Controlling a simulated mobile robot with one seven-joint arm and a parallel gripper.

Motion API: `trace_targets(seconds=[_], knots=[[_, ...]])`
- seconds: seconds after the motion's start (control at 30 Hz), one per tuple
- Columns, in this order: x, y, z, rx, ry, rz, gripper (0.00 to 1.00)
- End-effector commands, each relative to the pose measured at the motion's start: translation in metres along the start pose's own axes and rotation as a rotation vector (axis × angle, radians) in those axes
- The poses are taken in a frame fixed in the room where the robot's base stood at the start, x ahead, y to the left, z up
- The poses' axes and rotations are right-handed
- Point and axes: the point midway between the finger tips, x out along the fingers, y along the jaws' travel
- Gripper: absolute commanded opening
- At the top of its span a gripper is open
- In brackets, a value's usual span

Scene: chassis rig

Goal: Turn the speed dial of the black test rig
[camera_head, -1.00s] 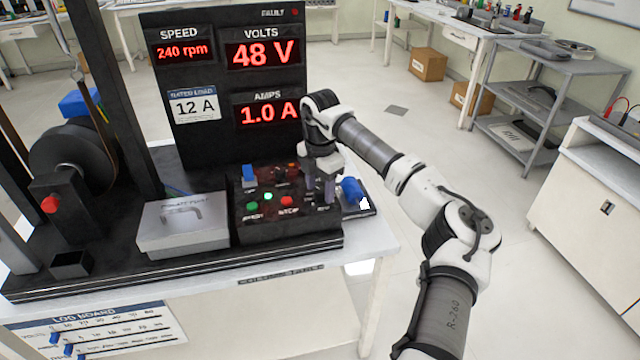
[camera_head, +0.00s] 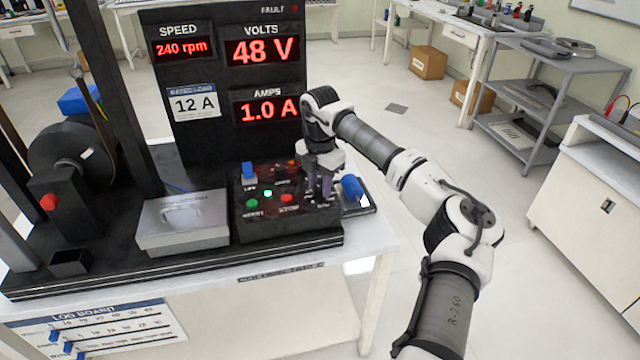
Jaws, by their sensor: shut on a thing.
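The black test rig (camera_head: 290,238) stands on a white table, with a control box at its front right. My gripper (camera_head: 322,196) points down over the right side of the control box, its fingers shut on the speed dial. The fingers hide the dial itself. The rig's tall panel (camera_head: 228,140) shows a speed display (camera_head: 182,48) at 240 rpm, volts (camera_head: 262,50) at 48 V and amps (camera_head: 267,110) at 1.0 A. The rated load plate (camera_head: 194,102) reads 12 A.
A green button (camera_head: 252,203), a lit green lamp (camera_head: 268,194), a red button (camera_head: 287,198) and a blue switch (camera_head: 249,170) are on the control box. A blue knob (camera_head: 351,187) is just right of my gripper. A grey lidded box (camera_head: 183,238) stands left.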

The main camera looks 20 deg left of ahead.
Motion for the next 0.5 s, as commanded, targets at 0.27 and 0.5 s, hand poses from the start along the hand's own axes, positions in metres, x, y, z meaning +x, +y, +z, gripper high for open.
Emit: trace_targets(seconds=[0.27,0.5], knots=[[0.0002,-0.0002,0.0005,-0.234,-0.002,0.000,0.07],[0.0001,-0.0001,0.0005,-0.462,-0.002,0.000,0.07]])
